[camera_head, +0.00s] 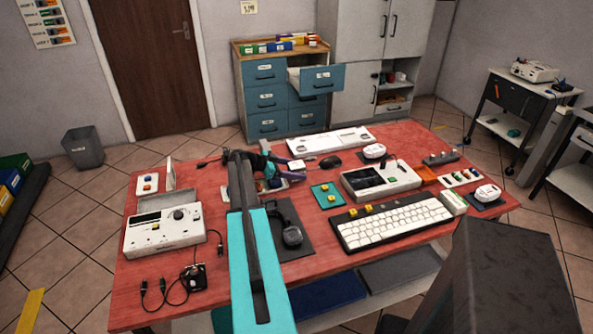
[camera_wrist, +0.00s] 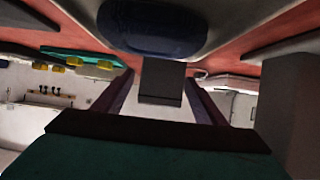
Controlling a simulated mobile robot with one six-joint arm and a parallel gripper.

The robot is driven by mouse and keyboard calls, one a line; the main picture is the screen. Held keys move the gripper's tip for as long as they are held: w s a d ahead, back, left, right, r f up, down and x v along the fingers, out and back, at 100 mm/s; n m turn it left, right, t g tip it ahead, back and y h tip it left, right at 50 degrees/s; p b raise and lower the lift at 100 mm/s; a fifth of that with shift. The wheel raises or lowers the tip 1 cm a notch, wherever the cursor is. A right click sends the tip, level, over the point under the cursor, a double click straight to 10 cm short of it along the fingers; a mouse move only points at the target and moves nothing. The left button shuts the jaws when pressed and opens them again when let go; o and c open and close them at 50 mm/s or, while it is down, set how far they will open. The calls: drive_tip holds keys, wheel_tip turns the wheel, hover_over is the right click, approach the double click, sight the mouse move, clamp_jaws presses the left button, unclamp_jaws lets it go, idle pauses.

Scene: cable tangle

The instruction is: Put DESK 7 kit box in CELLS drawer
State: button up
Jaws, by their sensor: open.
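A blue drawer cabinet (camera_head: 267,98) stands against the back wall. Its upper right drawer (camera_head: 318,79) is pulled out; the labels are too small to read, so I cannot tell which is CELLS. I cannot pick out the DESK 7 kit box by its label. My gripper (camera_head: 277,172) is over the middle of the red desk (camera_head: 215,187), far from the cabinet. In the wrist view its purple fingers stand apart on either side of a dark grey block (camera_wrist: 161,82), and I cannot tell whether they touch it. A dark blue rounded thing (camera_wrist: 152,28) lies beyond.
The desk carries a white keyboard (camera_head: 393,221), a white device with a dial (camera_head: 165,230), a tester with a screen (camera_head: 381,180) and loose cables (camera_head: 178,285). Coloured boxes (camera_head: 13,176) sit at the far left. A dark chair-like shape (camera_head: 505,285) fills the lower right.

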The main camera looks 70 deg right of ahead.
sight(301, 164)
drive_tip(key=shift+s+d+f, duration=0.15)
drive_tip(key=shift+s+d, duration=0.05)
drive_tip(key=shift+s, duration=0.05)
idle(0.4)
drive_tip(key=c, duration=1.3)
drive_tip(key=shift+r+b, duration=0.55)
drive_tip(key=shift+r, duration=0.3)
drive_tip(key=shift+s+a+r+b, duration=0.15)
drive_tip(key=shift+r+b, duration=0.35)
drive_tip(key=shift+r, duration=0.4)
drive_tip(key=s+a+b, duration=0.1)
drive_tip(key=a, duration=0.3)
drive_tip(key=s+a+b, duration=0.1)
drive_tip(key=s+a, duration=0.1)
drive_tip(key=a, duration=0.2)
drive_tip(key=s+a+r+b, duration=0.1)
drive_tip(key=s+a+b, duration=0.1)
drive_tip(key=a, duration=0.2)
drive_tip(key=shift+a, duration=0.25)
drive_tip(key=shift+s+a+r, duration=0.15)
drive_tip(key=shift+s+a, duration=0.05)
drive_tip(key=shift+a, duration=0.3)
drive_tip(key=shift+s+a+r, duration=0.1)
drive_tip(key=shift+s+a, duration=0.1)
drive_tip(key=shift+a, duration=0.25)
